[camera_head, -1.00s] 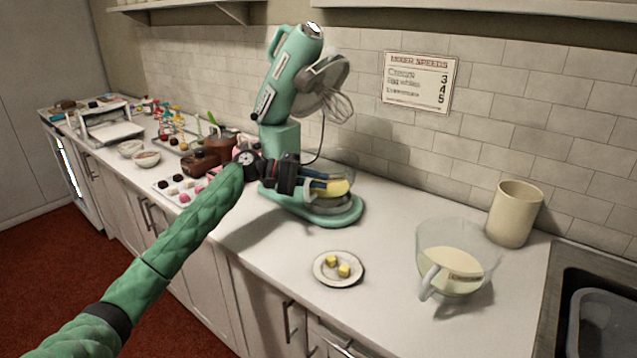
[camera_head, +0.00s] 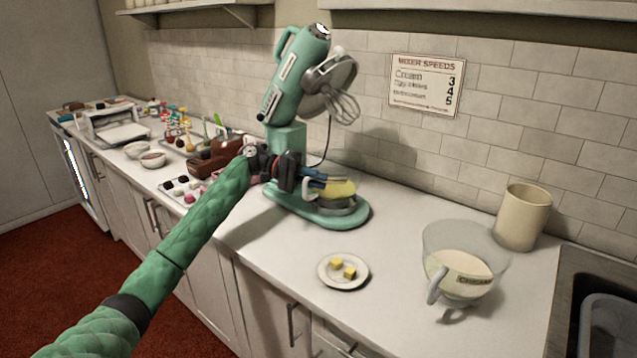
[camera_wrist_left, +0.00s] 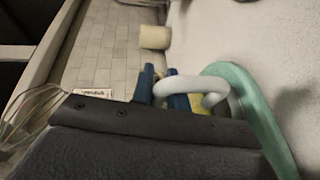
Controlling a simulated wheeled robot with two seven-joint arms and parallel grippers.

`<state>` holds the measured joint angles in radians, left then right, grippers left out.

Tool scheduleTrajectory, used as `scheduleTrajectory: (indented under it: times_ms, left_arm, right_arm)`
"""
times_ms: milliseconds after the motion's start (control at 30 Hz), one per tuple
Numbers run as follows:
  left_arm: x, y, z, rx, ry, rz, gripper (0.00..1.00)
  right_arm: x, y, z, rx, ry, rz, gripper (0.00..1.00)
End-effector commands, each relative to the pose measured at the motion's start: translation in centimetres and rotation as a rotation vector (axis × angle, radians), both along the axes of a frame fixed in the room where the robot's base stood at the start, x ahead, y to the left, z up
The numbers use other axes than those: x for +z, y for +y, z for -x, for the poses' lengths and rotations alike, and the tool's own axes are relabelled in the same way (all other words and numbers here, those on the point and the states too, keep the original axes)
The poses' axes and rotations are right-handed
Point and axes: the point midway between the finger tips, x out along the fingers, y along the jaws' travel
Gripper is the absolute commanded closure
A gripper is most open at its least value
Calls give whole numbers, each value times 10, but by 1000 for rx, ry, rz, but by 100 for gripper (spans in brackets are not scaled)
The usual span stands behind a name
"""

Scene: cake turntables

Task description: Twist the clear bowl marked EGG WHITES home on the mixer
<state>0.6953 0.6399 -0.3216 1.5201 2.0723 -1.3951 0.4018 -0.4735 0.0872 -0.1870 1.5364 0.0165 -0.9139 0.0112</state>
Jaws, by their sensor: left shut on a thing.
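The mint-green mixer (camera_head: 291,95) stands on the counter with its head tilted up and a wire whisk (camera_head: 343,106) hanging from it. A clear bowl with yellow contents (camera_head: 341,190) sits on the mixer base (camera_head: 318,216). Its marking cannot be read from here. My left gripper (camera_head: 322,180) is beside the bowl, shut on its white handle. In the left wrist view the white handle (camera_wrist_left: 192,88) passes between the blue fingers of my left gripper (camera_wrist_left: 162,92). Whether the bowl is locked cannot be seen. My right gripper is out of view.
A second clear bowl (camera_head: 466,240), labelled like "Cream", stands front right by a beige canister (camera_head: 522,217). A plate (camera_head: 328,283) with yellow cubes lies before the mixer. A mixer speeds sign (camera_head: 427,84) hangs on the wall. Sweets and brown containers crowd the counter left.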

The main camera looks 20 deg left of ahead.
Motion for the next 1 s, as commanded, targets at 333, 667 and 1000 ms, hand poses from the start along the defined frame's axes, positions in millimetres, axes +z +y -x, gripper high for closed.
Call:
scheduleTrajectory:
  times_ms: [333,667,1000]
  left_arm:
    - [-1,1,0,-10,2,-1,100]
    - [-2,11,-4,-110,3,-1,100]
    - [-1,13,-3,-123,2,-1,77]
  right_arm:
    - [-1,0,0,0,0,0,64]
    - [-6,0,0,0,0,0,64]
    - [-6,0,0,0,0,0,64]
